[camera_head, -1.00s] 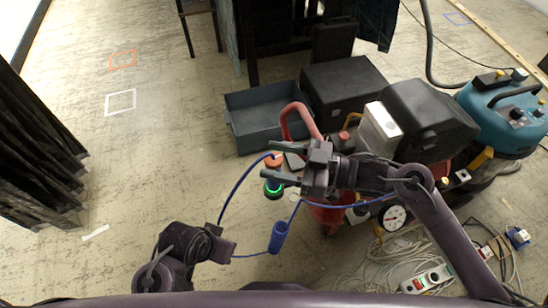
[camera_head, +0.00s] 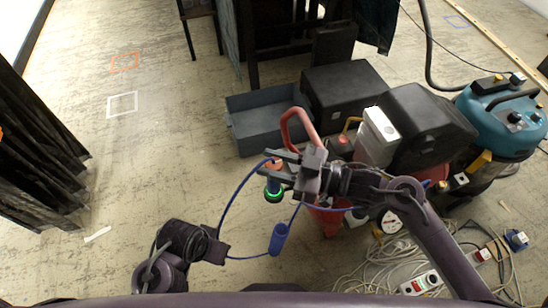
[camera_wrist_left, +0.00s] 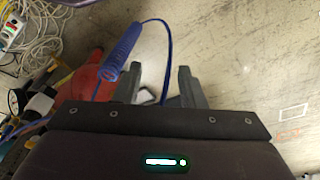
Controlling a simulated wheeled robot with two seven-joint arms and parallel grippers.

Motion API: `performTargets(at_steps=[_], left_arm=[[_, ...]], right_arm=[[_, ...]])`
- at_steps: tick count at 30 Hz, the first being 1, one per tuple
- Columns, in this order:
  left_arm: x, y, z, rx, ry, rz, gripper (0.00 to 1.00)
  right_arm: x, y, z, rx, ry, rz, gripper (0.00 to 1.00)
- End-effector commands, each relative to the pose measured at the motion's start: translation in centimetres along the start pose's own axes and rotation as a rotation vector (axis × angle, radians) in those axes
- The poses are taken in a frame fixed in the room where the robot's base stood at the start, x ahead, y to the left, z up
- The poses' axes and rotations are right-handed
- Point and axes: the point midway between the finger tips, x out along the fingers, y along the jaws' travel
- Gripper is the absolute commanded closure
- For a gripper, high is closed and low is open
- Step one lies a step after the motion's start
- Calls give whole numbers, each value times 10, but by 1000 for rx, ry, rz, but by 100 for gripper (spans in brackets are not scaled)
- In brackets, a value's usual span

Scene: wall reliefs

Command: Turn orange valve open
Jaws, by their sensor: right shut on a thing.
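The small orange valve (camera_head: 273,163) is between the fingers of my right gripper (camera_head: 270,164), which is shut on it. A dark round part with a glowing green ring (camera_head: 274,195) sits just below the valve in the picture. The fingers hide part of the valve, so its turn angle cannot be told. My left gripper (camera_wrist_left: 158,88) has its two fingers wide apart in the left wrist view. A thin blue hose (camera_wrist_left: 168,45) runs down between them in that picture. A blue cylinder (camera_head: 278,238) hangs on the hose; it also shows in the left wrist view (camera_wrist_left: 122,52).
A red compressor with a curved red handle (camera_head: 300,122) stands beside the right gripper. Behind are a grey open bin (camera_head: 232,130) and a black case (camera_head: 345,88). A teal vacuum (camera_head: 500,115) stands at right. Cables and a power strip (camera_head: 420,283) lie below.

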Motion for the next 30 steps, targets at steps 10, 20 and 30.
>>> performTargets(at_steps=[10,20,30], left_arm=[[54,-21,18,-61,-89,-25,64],[74,-23,23,-67,-77,-28,64],[74,-23,23,-67,-77,-27,64]], right_arm=[[0,-1,-3,3,-1,181,90],[0,0,0,0,-2,214,90],[0,0,0,0,-2,213,46]])
